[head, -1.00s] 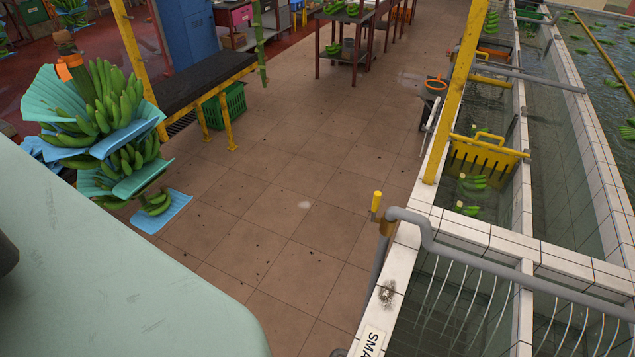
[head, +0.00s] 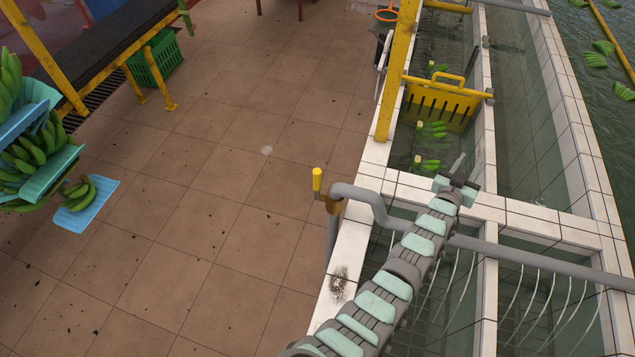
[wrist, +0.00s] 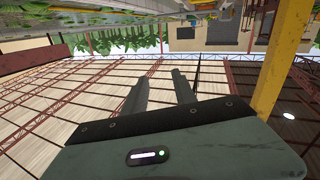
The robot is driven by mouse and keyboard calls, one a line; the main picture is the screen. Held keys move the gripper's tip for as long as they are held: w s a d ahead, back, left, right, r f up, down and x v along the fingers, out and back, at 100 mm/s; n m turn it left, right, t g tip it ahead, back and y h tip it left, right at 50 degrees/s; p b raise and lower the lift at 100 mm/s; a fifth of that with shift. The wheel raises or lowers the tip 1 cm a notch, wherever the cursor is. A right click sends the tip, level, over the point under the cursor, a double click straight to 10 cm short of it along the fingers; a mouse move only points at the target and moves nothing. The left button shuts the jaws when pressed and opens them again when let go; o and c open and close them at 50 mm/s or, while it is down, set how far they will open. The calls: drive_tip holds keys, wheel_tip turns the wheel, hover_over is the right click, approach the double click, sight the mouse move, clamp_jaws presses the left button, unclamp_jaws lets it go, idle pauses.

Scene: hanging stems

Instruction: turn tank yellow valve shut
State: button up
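The yellow valve handle (head: 317,180) stands upright on a brass-coloured valve body (head: 332,205) at the near left corner of the tank wall. A grey pipe (head: 360,194) joins the valve and runs right across the tank. My gripper (head: 458,163) is to the right of the valve and apart from it, over the tank's tiled cross wall. In the wrist view its two fingers (wrist: 160,76) are apart with nothing between them. The valve does not show in the wrist view.
A yellow post (head: 396,75) rises from the tank wall beyond the valve. A yellow slotted crate (head: 440,103) hangs over the water. Curved pale rods (head: 520,295) stand below the pipe. The tiled floor (head: 215,215) is clear.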

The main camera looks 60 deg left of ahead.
drive_tip(key=a+f+g+h, duration=0.2)
drive_tip(key=a+g, duration=0.1)
drive_tip(key=a, duration=0.5)
drive_tip(key=r+g+h+b, duration=0.2)
drive_tip(key=g+h+b, duration=0.3)
drive_tip(key=g, duration=0.8)
hover_over(317, 181)
drive_tip(key=w+a+p, duration=0.1)
drive_tip(key=shift+w+a+f+h, duration=0.1)
drive_tip(key=shift+w+a+h, duration=0.1)
drive_tip(key=shift+h, duration=0.2)
drive_tip(key=shift+s+d, duration=0.1)
drive_tip(key=shift+s, duration=0.25)
wheel_tip(317, 181, down, 9)
drive_tip(key=shift+w+f+p, duration=0.1)
drive_tip(key=shift+f+p, duration=0.05)
drive_tip(key=shift+p, duration=0.6)
drive_tip(key=shift+f, duration=0.7)
clamp_jaws()
